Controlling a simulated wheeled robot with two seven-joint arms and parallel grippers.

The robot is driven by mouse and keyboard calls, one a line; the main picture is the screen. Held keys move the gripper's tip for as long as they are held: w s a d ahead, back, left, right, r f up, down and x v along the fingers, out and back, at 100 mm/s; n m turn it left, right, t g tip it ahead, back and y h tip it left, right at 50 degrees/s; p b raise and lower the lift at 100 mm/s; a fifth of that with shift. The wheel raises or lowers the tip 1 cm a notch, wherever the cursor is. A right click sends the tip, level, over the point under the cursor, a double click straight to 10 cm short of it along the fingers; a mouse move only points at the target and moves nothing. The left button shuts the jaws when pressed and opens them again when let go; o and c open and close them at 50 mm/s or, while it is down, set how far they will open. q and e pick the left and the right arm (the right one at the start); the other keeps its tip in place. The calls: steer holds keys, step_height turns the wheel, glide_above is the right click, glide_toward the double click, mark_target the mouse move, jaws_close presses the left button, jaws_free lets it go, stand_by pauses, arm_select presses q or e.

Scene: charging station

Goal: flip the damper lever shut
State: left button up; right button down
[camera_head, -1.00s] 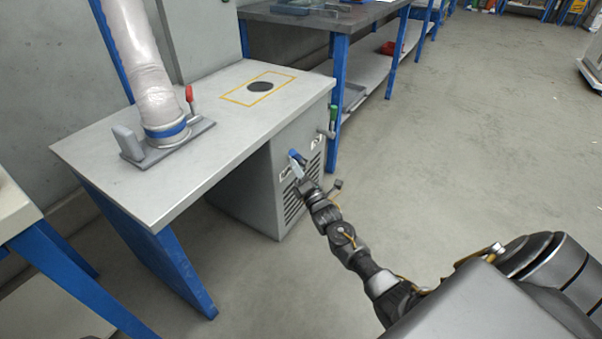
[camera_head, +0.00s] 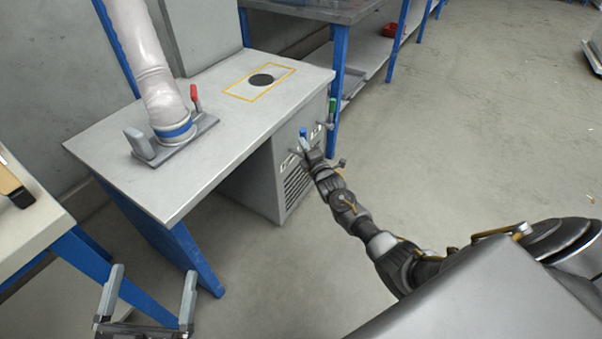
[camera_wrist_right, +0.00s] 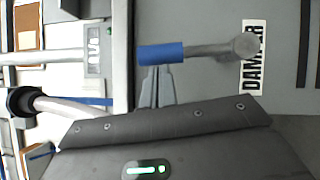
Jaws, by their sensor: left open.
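The damper lever (camera_head: 303,132) has a blue sleeve and sits on the front of the grey cabinet under the bench. In the right wrist view the lever (camera_wrist_right: 160,53) shows its blue sleeve, metal shaft and round pivot, beside a label reading DAMPER. The lever points up along the cabinet face. My right gripper (camera_head: 306,146) is at the lever. In the wrist view its narrow fingers (camera_wrist_right: 156,75) lie together, with tips at the sleeve's edge; contact is unclear. My left gripper (camera_head: 147,300) is open and empty at the lower left, below the bench.
A green-handled lever (camera_head: 332,108) is on the cabinet's right edge. On the bench top (camera_head: 225,125) stand a hose (camera_head: 160,75) with a flanged base and a red-handled lever (camera_head: 195,96). A side table (camera_head: 30,230) is at the left. Open floor lies right.

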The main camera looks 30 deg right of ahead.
arm_select(q)
steer(key=shift+d+f+g, duration=0.25)
steer(key=shift+g, duration=0.05)
arm_select(e)
steer(key=shift+w+d+r, duration=0.3)
steer(key=shift+d, duration=0.1)
arm_select(q)
steer(key=shift+a, duration=0.1)
arm_select(e)
steer(key=shift+d+r, duration=0.25)
arm_select(q)
steer(key=s+a+f+n+g+y+p, duration=0.1)
steer(key=a+f+g+y+p, duration=0.1)
steer(key=a+f+g+y, duration=0.2)
steer(key=s+a+f+n+g+y+p, duration=0.2)
steer(key=a+f+g+y, duration=0.3)
steer(key=f, duration=0.6)
steer(key=shift+s+a+p, duration=0.2)
steer(key=shift+a+p, duration=0.3)
steer(key=shift+a, duration=0.05)
arm_select(e)
steer(key=s+a, duration=0.4)
steer(key=s, duration=0.8)
steer(key=shift+s+a+f, duration=0.15)
steer(key=shift+s+f, duration=0.2)
